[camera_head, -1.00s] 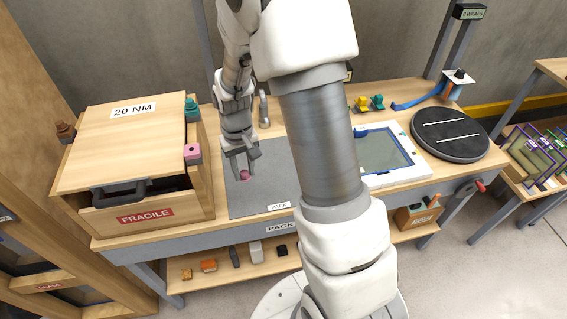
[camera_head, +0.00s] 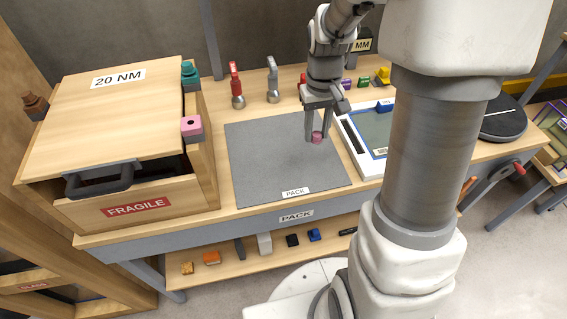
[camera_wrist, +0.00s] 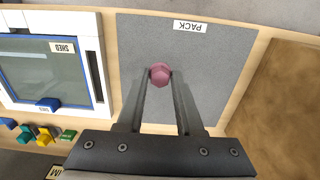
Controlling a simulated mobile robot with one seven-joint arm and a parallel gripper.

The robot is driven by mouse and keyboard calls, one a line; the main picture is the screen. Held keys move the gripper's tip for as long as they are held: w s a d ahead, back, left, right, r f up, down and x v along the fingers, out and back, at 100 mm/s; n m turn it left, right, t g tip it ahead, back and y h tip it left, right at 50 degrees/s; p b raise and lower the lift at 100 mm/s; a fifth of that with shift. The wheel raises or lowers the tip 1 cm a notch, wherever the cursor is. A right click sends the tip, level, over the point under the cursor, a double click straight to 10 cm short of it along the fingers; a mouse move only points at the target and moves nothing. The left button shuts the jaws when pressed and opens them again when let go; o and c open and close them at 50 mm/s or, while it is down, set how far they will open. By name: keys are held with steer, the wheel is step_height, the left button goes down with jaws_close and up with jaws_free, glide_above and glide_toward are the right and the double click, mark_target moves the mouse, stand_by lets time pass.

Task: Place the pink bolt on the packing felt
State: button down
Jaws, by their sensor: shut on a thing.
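The pink bolt (camera_head: 317,137) is between the fingertips of my gripper (camera_head: 315,141), over the right part of the grey packing felt (camera_head: 270,165). In the wrist view the bolt (camera_wrist: 160,74) shows its rounded pink head, with a finger shut on each side. The felt (camera_wrist: 215,75) lies behind it there, flat on the bench, with a white PACK label. The fingers point down. I cannot tell whether the bolt touches the felt or hangs just above it.
A white-framed SHED tray (camera_head: 357,145) is close on the right. Red (camera_head: 236,85) and grey (camera_head: 272,80) upright tools stand behind. Most of the felt is bare.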

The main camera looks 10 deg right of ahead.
steer(key=shift+s+d+f+b, duration=0.7)
steer(key=shift+s+b, duration=0.1)
steer(key=shift+b, duration=0.5)
glide_above(277, 170)
step_height(277, 170, down, 7)
steer(key=shift+r+b, duration=0.1)
steer(key=shift+b, duration=0.3)
steer(key=shift+f+b, duration=0.3)
steer(key=shift+f, duration=1.6)
steer(key=shift+f, duration=0.25)
steer(key=c, duration=0.6)
jaws_free()
steer(key=shift+o, duration=0.2)
steer(key=shift+r, duration=0.15)
